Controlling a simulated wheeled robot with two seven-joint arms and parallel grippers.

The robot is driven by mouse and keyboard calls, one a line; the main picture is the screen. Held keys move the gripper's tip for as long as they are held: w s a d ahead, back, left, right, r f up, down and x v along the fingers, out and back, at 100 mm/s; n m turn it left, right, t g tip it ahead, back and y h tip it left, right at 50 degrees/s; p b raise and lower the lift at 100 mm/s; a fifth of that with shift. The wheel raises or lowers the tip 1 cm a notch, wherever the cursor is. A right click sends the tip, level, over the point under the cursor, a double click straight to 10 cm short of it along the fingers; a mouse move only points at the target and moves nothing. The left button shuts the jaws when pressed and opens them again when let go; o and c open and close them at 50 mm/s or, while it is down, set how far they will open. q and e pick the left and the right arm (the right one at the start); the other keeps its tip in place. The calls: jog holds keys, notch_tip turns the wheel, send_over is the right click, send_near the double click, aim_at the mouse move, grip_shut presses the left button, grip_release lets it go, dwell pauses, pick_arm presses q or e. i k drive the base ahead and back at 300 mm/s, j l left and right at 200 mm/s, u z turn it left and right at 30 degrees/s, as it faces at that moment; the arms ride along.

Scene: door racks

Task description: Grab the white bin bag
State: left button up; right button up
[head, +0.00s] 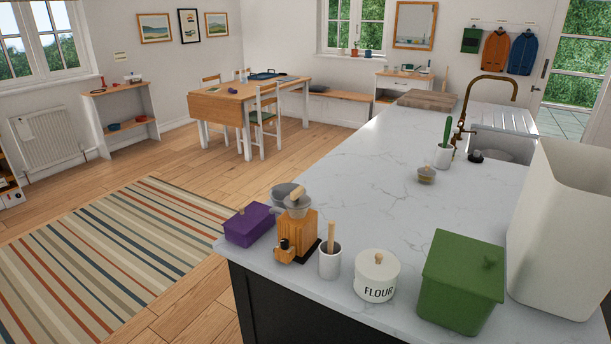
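I cannot make out a bag that is clearly a white bin bag. A tall, off-white, bin-like container (560,235) stands at the right end of the marble counter and is cut off by the picture's right edge. Its sides look smooth and stiff, and I cannot tell whether a bag is in it. Neither of my grippers shows in the head view.
The marble counter (385,205) holds a green lidded box (460,285), a flour jar (377,278), a white utensil pot (330,262), an orange grinder (297,235) and a purple box (249,225). A striped rug (110,255) lies on open floor at left. Its middle is clear.

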aim_at(559, 235)
jog(key=z, duration=1.1)
